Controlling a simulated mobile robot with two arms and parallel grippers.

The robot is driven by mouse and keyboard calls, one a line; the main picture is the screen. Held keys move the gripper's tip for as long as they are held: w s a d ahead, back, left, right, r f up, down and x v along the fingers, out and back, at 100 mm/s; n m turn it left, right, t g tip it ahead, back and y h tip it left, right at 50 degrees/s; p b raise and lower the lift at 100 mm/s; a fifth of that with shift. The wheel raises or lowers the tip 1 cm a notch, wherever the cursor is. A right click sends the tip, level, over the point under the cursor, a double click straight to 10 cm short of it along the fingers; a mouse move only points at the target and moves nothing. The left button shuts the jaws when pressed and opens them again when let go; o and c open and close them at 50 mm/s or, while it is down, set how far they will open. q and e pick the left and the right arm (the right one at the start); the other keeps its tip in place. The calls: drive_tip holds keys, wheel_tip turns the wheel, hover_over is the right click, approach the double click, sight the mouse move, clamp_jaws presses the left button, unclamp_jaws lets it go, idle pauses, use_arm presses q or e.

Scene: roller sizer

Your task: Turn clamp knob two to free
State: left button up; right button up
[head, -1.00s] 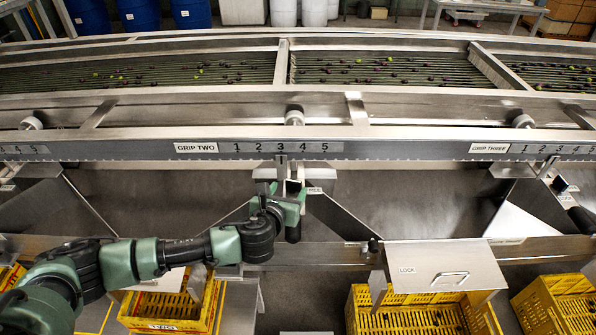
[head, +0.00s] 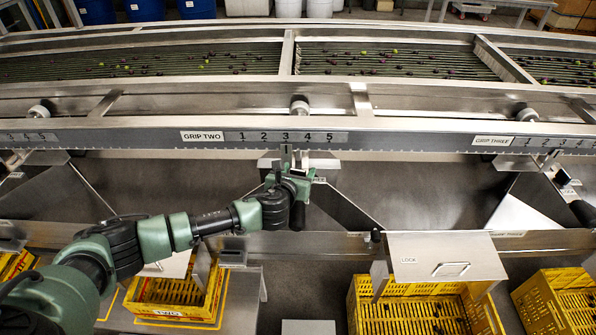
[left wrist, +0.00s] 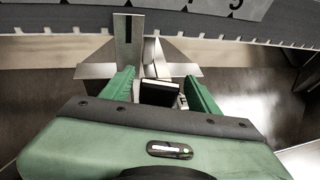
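Clamp two sits under the GRIP TWO scale plate (head: 265,136), with its upright metal pointer (head: 286,156) at the 3. My left gripper (head: 297,175) is at this clamp. In the left wrist view, the black clamp knob (left wrist: 160,93) lies between the two green fingers of my left gripper (left wrist: 161,82). The fingers stand apart on either side of it, with narrow gaps visible, so the gripper looks open around the knob. In the head view the gripper mostly hides the knob. My right gripper is not in view.
The long steel beam (head: 400,143) runs just above the gripper. Clamp three's black handle (head: 584,213) is at the right. A steel lid marked LOCK (head: 440,250) and yellow crates (head: 420,312) are below. Olives lie on the rollers (head: 390,62) behind.

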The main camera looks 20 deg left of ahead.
use_arm(q)
drive_tip(key=c, duration=1.1)
drive_tip(key=shift+d+r+n+y+p, duration=0.15)
drive_tip(key=shift+n+y+p, duration=0.25)
drive_tip(key=shift+y+p, duration=0.1)
drive_tip(key=shift+c, duration=0.2)
drive_tip(key=shift+n+y+p, duration=0.3)
drive_tip(key=shift+n+y, duration=0.2)
drive_tip(key=shift+y, duration=0.1)
drive_tip(key=shift+n+g+y, duration=0.3)
drive_tip(key=shift+n+y, duration=0.3)
drive_tip(key=shift+y, duration=0.1)
drive_tip(key=shift+a, duration=0.2)
drive_tip(key=o, duration=1.4)
